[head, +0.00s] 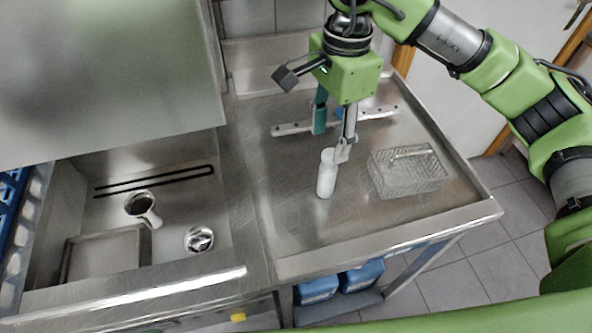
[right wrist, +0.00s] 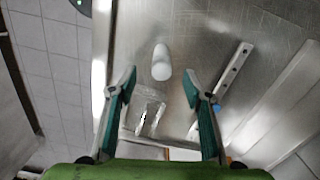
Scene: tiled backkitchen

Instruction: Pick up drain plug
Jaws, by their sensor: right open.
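My right gripper (head: 332,143) is open and empty above the steel counter; its two fingers also show in the right wrist view (right wrist: 166,92). A white upright cylinder (head: 326,181) stands on the counter just below the fingers. In the right wrist view the cylinder (right wrist: 161,66) is beyond the fingertips, between their lines and apart from them. In the sink at left, a round shiny metal piece (head: 200,239) sits on the floor near the front right. I cannot tell for sure which of these is the drain plug. My left gripper is not in view.
A clear ribbed basket (head: 408,178) stands right of the cylinder. A metal rail with holes (head: 290,129) lies behind. The sink (head: 175,265) holds a metal cup-like piece (head: 143,205), a dark looped rod (head: 150,182) and a square tray (head: 105,250). The counter's front is clear.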

